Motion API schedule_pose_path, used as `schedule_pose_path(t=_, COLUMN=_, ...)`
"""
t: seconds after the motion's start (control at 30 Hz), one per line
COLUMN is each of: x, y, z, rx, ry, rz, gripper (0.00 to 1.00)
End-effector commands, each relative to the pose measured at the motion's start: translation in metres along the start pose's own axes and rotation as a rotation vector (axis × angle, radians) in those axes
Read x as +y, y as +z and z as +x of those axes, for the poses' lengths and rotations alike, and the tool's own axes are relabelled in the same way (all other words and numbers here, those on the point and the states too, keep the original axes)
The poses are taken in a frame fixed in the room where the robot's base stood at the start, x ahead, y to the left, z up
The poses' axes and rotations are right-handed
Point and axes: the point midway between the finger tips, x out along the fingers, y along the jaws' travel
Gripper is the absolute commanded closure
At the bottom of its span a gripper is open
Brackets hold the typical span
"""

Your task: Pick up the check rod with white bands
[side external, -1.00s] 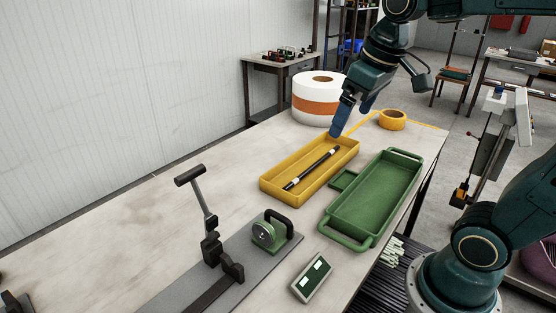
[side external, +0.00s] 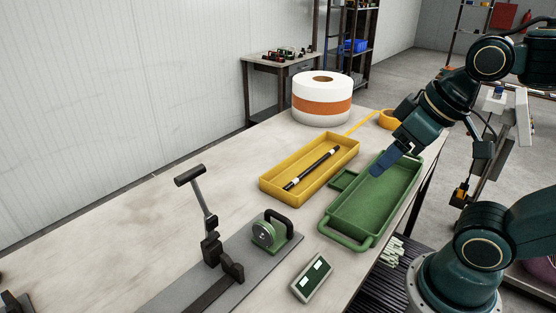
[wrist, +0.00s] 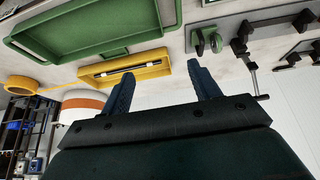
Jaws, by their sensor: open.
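The check rod (side external: 312,169) is black with white bands and lies lengthwise in the yellow tray (side external: 272,191) on the table. It also shows in the wrist view (wrist: 115,72), ahead of the fingers inside the yellow tray (wrist: 150,62). My gripper (side external: 378,172) hangs over the far part of the green tray (side external: 345,242), to the right of the yellow tray and apart from the rod. In the wrist view my gripper's two blue fingers (wrist: 160,72) are spread, with nothing between them.
A white and orange roll (side external: 322,103) and a yellow tape roll (side external: 390,119) stand at the back. A lever fixture (side external: 208,225), a green gauge (side external: 268,234) and a small green box (side external: 312,279) stand in front.

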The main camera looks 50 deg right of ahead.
Motion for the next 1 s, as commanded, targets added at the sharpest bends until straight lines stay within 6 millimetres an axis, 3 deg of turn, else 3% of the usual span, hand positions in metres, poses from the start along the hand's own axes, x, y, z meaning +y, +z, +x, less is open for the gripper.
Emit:
schedule_pose_path(t=0.03, x=0.0, y=0.0, z=0.0, rx=0.0, ry=0.0, rz=0.0, gripper=0.48)
schedule_pose_path(t=0.1, x=0.0, y=0.0, z=0.0, rx=0.0, ry=0.0, rz=0.0, gripper=0.61)
schedule_pose_path(t=0.57, x=0.002, y=-0.007, z=0.0, rx=-0.012, ry=0.004, rz=-0.04, gripper=0.61)
schedule_pose_path(t=0.77, x=0.009, y=-0.029, z=0.003, rx=-0.053, ry=0.012, rz=-0.179, gripper=0.61)
schedule_pose_path(t=1.0, x=0.026, y=-0.07, z=0.015, rx=-0.131, ry=0.004, rz=-0.448, gripper=0.61)
